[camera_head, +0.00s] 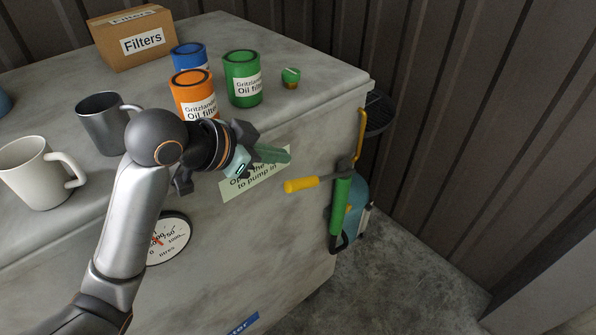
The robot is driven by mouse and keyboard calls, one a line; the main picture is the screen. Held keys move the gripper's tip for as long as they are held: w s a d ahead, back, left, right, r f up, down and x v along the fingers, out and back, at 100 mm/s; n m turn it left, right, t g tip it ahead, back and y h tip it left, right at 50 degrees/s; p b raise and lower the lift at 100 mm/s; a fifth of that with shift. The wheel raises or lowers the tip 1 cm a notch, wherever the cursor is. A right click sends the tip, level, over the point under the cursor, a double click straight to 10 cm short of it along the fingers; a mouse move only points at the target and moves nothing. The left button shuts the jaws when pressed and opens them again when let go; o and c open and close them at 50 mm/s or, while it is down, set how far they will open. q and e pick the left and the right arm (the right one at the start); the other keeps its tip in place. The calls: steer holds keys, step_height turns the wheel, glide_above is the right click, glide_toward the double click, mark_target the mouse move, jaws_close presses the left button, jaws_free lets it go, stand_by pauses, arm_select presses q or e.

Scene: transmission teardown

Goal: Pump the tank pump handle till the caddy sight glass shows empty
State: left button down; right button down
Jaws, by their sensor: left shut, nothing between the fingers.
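A yellow grip (302,185) sticks out leftward beside an upright green cylinder (341,205) at the cabinet's right end; it looks like the pump handle. A teal tank (358,205) stands behind the cylinder, partly hidden by it. My left gripper (280,154) is shut and empty, in front of the cabinet's upper front, up and left of the yellow grip and apart from it. A round white dial with a red needle (170,238) sits on the cabinet front, partly hidden by my left arm. I cannot make out a sight glass. My right gripper is not in view.
The grey cabinet top (310,60) bears a Filters box (138,40), blue, orange and green oil filter cans (242,80), mugs (38,175) and a small green-capped item (290,77). A sign (255,180) is partly covered by my gripper. Floor right of the tank is clear.

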arm_select(q)
glide_above(299, 182)
steer(key=d, duration=0.2)
step_height(299, 182, down, 6)
steer(key=f, duration=0.1)
steer(key=a+f, duration=0.1)
steer(key=f, duration=0.1)
steer(key=shift+a+p, duration=0.25)
steer(key=shift+p, duration=0.05)
steer(key=shift+a+f, duration=0.2)
steer(key=shift+f, duration=0.15)
steer(key=shift+f, duration=0.1)
